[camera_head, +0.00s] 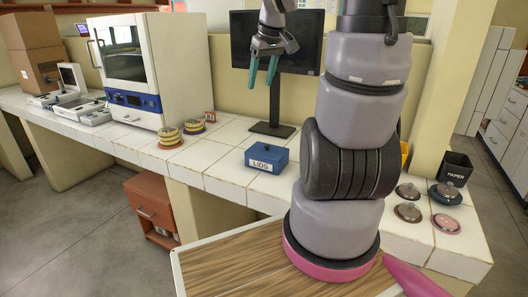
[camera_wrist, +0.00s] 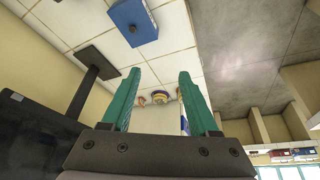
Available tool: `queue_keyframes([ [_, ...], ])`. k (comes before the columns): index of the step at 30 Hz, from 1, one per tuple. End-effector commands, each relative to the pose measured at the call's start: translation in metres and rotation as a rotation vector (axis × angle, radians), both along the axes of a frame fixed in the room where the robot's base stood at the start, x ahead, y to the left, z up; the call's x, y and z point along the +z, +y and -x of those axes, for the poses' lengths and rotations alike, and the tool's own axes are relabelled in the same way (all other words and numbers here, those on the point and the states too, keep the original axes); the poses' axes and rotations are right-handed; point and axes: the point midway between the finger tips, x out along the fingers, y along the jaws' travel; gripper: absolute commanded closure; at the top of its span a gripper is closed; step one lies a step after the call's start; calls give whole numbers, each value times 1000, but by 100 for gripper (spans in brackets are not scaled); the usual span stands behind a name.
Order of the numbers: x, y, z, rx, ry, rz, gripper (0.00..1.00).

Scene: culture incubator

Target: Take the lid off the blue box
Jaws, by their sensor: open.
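The blue box (camera_head: 267,158) stands on the white tiled bench in the middle of the head view, with a "LIDS" label on its front. Its blue lid (camera_head: 267,149) is on it, with a small knob on top. In the wrist view the box (camera_wrist: 130,22) is at the top, left of centre, beyond the fingers. My gripper (camera_head: 262,72) is open and empty, with green fingers pointing down. It hangs above the bench in front of the monitor, apart from the box. The open fingers (camera_wrist: 157,88) also show in the wrist view.
A monitor (camera_head: 308,40) on a dark stand is behind the box. Stacked yellowish dishes (camera_head: 169,136) and a white incubator (camera_head: 150,60) are to the left. Several round lidded dishes (camera_head: 446,194) and a black paper bin (camera_head: 455,168) are at the right. The bench around the box is mostly clear.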

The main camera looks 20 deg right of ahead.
Motion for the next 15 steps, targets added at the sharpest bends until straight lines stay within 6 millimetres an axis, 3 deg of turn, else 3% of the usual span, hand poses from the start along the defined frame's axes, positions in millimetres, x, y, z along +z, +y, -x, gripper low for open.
queue_keyframes([
  [1, -20, -14, -13, 39, 29, 5, 39],
  [6, -78, -53, -47, 213, 68, 14, 39],
  [12, -143, -92, -73, 390, 53, -13, 39],
  [15, -164, -105, -80, 448, 32, -25, 39],
])
